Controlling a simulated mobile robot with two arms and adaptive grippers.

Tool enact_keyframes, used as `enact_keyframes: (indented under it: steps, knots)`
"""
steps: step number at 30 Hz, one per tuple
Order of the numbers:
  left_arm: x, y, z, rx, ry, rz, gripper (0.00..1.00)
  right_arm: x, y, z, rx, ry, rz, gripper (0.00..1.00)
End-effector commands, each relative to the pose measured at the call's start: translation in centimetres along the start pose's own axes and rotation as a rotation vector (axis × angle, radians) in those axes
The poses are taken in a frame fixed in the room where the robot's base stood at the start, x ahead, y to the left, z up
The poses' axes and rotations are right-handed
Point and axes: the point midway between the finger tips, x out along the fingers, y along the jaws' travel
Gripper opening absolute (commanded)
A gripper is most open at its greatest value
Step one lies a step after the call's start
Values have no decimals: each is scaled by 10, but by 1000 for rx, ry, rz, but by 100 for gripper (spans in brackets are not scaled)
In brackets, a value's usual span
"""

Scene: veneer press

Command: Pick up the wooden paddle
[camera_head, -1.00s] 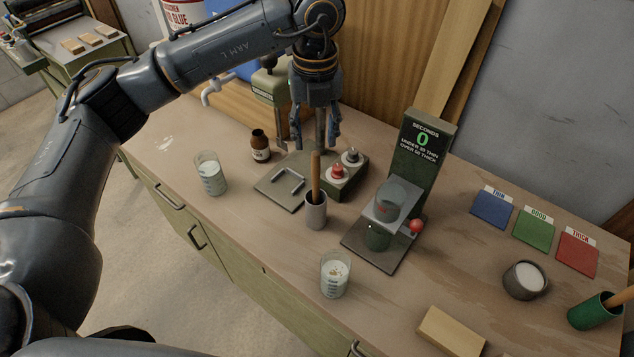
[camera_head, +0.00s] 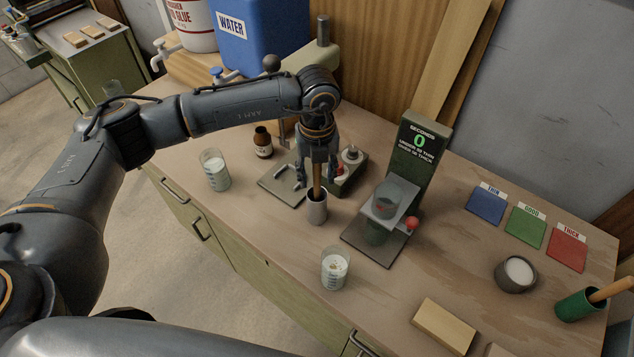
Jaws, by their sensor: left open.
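The wooden paddle (camera_head: 316,180) stands upright in a small grey metal cup (camera_head: 317,210) on the bench, left of the timer stand. My left gripper (camera_head: 317,178) points down over the cup, with its open fingers on either side of the paddle's upper part. The paddle's top end is hidden by the gripper. I cannot tell whether the fingers touch the wood. My right gripper is not in view.
Glass beakers stand to the left (camera_head: 214,171) and front (camera_head: 334,269) of the cup. The timer stand (camera_head: 423,147) with a clear cup is close on the right. A metal stirrer plate (camera_head: 281,187), a brown bottle (camera_head: 263,142) and a wood block (camera_head: 444,326) are also on the bench.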

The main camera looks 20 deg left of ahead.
Motion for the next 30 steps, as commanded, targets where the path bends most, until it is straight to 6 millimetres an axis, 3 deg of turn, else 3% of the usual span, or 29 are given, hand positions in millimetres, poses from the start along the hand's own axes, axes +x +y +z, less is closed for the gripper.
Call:
enact_keyframes:
  steps: [3,9,10,23,30]
  knots:
    - [0,0,0,0,0,0,43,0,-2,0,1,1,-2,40]
    - [0,0,0,1,0,0,2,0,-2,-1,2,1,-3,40]
    - [0,0,0,1,0,0,0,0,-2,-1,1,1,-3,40]
    - [-4,-1,0,0,-1,-2,0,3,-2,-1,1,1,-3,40]
    - [-31,-1,1,2,-3,-4,0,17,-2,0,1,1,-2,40]
